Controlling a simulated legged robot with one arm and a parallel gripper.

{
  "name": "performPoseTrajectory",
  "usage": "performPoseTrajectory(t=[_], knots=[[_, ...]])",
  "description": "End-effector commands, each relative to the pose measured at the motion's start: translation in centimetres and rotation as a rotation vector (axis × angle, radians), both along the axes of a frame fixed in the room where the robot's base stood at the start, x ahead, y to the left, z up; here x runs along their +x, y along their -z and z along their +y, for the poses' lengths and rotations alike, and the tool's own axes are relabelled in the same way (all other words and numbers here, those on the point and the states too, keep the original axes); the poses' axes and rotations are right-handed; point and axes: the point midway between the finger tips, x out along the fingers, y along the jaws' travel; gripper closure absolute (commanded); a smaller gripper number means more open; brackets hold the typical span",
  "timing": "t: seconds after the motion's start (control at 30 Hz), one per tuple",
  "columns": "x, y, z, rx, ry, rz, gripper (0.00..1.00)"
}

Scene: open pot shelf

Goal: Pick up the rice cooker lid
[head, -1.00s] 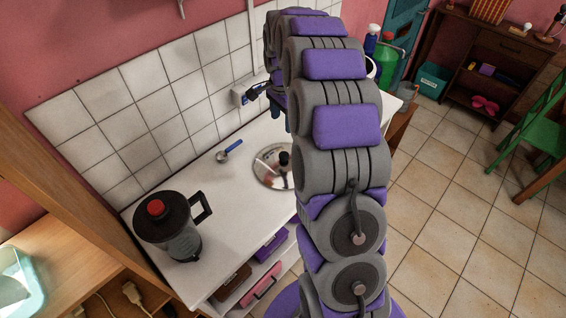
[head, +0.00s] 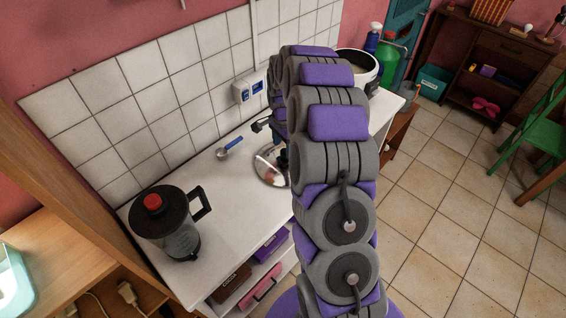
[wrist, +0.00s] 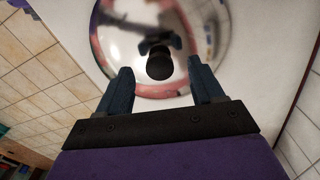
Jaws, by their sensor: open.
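The rice cooker lid (head: 264,172) is a shiny metal disc lying on the white counter, partly hidden behind my arm in the head view. In the wrist view the lid (wrist: 123,62) shows its mirror-like top and its round black knob (wrist: 159,64). My gripper (wrist: 162,84) is open and empty, with its two dark fingers apart. The knob appears centred between the fingers, a little beyond their tips. In the head view my gripper (head: 268,128) is near the lid, largely hidden by the arm.
A blender jug with a red-topped lid (head: 170,222) stands at the counter's left. A blue-handled scoop (head: 229,148) lies near the tiled wall. The white rice cooker (head: 360,68) stands behind my arm. Bare counter (head: 240,205) lies between jug and lid.

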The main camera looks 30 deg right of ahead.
Motion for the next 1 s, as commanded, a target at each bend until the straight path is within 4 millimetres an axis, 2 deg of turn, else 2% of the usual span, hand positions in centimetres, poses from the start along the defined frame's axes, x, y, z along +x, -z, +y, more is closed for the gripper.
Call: performPoseTrajectory(t=[0.03, 0.2, 0.43, 1.0], knots=[[0.0, 1.2, 0.0, 0.002, 0.0, 0.002, 0.33], [0.0, 3.0, -0.1, 0.002, 0.0, 0.001, 0.33], [0.0, 3.0, 0.2, -0.002, -0.001, -0.001, 0.33], [0.0, 3.1, 0.0, 0.0, 0.0, 0.001, 0.88]])
